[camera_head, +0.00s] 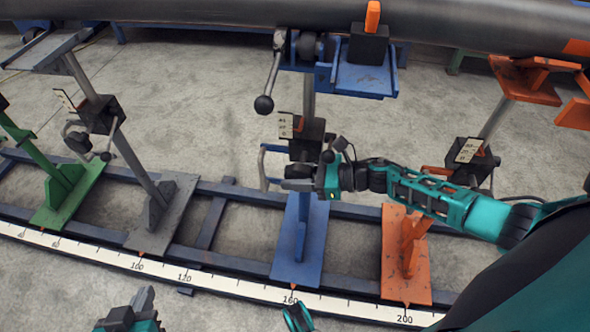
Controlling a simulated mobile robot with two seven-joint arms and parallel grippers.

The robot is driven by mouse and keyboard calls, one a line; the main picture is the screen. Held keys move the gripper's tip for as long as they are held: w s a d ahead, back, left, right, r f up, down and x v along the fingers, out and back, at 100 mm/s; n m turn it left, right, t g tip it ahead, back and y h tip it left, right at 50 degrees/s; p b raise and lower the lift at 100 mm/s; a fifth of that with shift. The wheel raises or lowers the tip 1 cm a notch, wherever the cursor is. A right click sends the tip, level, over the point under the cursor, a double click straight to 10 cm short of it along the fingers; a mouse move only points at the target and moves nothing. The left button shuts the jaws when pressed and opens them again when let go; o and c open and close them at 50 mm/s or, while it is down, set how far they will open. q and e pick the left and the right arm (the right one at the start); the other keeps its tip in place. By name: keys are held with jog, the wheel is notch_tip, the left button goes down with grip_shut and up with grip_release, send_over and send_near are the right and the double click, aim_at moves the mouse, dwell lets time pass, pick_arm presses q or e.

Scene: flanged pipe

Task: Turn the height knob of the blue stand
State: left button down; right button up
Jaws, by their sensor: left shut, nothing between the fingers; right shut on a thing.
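The blue stand (299,235) stands on the rail near the 160 mark, with a black clamp block and a small scale plate (287,127) on its post. My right gripper (291,178) reaches in from the right and is shut at the front of the block, just below the scale plate. The height knob is hidden behind its fingers, so I cannot see exactly how they sit on it. My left gripper (142,303) is low at the bottom edge, shut and empty, well away from the stand.
A grey stand (160,210) and a green stand (72,190) are to the left, an orange stand (404,250) to the right. A long dark pipe (220,12) runs overhead. A ball-ended lever (264,104) hangs above the blue stand's block. A ruler strip (225,283) runs along the front.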

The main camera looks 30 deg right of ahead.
jog(key=o, duration=1)
jog(key=shift+c, duration=0.2)
jog(key=p+v, duration=0.1)
jog(key=v, duration=1.2)
